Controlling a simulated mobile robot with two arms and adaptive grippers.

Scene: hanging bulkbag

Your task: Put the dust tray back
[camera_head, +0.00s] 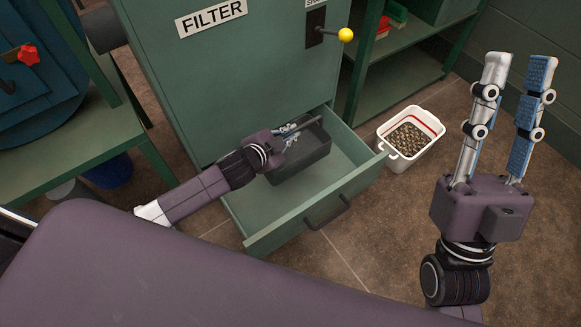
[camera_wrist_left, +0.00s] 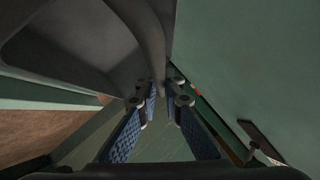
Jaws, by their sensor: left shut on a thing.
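The dust tray (camera_head: 300,160) is a dark grey box with a bar handle along its top. It is inside or just above the pulled-out green drawer (camera_head: 347,200) at the foot of the filter cabinet (camera_head: 215,80); I cannot tell if it rests on the drawer floor. My left gripper (camera_head: 300,130) reaches in from the left and is shut on the tray's handle. The left wrist view shows the dark tray (camera_wrist_left: 75,60) beside the blue-padded fingers (camera_wrist_left: 165,100). My right gripper (camera_head: 519,65) is open and empty, pointing up at the right.
A white bin (camera_head: 412,138) holding brownish granules stands on the floor right of the drawer. Green shelving (camera_head: 405,75) stands behind it. A green table (camera_head: 85,145) with a blue machine is at the left. Tiled floor in front of the drawer is clear.

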